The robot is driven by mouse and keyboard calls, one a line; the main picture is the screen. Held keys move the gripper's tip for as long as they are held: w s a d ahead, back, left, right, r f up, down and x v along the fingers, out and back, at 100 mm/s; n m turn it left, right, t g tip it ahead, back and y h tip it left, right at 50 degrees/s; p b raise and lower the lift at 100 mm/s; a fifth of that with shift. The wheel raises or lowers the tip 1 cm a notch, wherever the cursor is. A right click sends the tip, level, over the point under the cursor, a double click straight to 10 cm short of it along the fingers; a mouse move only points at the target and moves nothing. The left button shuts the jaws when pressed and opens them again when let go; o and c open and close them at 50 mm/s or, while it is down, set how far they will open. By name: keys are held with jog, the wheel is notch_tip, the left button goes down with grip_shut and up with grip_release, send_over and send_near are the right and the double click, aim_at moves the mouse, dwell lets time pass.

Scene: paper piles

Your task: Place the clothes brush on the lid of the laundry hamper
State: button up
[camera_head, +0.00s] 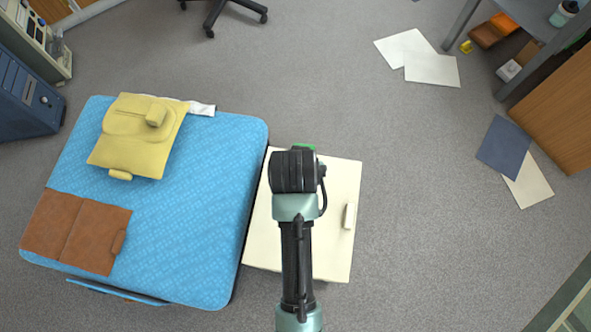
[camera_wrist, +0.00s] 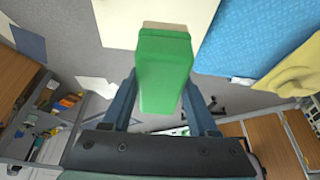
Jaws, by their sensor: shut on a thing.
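My gripper (camera_wrist: 160,85) is shut on a green block-shaped thing, which I take for the clothes brush (camera_wrist: 163,72). A beige strip shows at its far end in the wrist view. In the head view only a green edge of the brush (camera_head: 308,147) shows past my wrist, which hides the fingers. The cream square top, which I take for the hamper lid (camera_head: 335,255), lies below my arm and also shows in the wrist view (camera_wrist: 120,22). I cannot tell how high the brush is above it.
A pale bar (camera_head: 349,216) lies along the lid's right side. A blue-covered surface (camera_head: 205,200) stands close on the left, with a yellow bag (camera_head: 135,140) and a brown folder (camera_head: 80,230).

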jog(key=shift+m, duration=0.3)
notch_tip(320, 180, down, 17)
jog(key=b, duration=0.6)
jog(key=shift+s+a+f, duration=0.1)
jog(key=shift+a+f, duration=0.05)
jog(key=shift+f, duration=0.05)
jog(key=shift+f, duration=0.2)
jog(key=o, duration=1.2)
jog(key=shift+r, duration=0.1)
